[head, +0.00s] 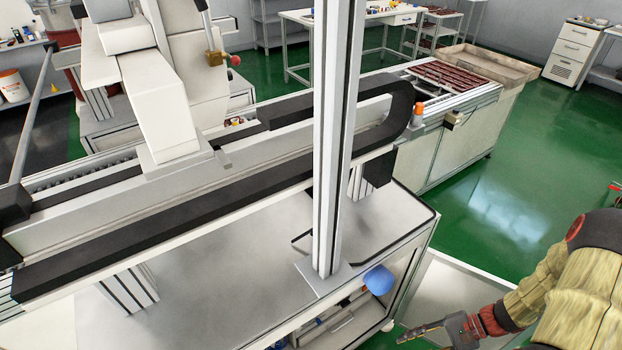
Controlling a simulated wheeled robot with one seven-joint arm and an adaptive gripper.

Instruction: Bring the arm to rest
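My arm comes in at the lower right of the head view, in a yellowish sleeve with a red joint near the wrist. My gripper (412,333) is at its end, low in the picture, and points left. It is in front of the right end of the white machine bench (230,245). One dark finger shows clearly. Part of the gripper is near the lower picture edge, so whether it is open or shut does not show. I see nothing held in it.
A metal upright post (330,130) stands on the bench. A blue rounded object (378,280) is at the bench's right end, close to my gripper. A conveyor (455,105) with a tray of dark red parts (455,77) is behind. Green floor (510,200) is clear at the right.

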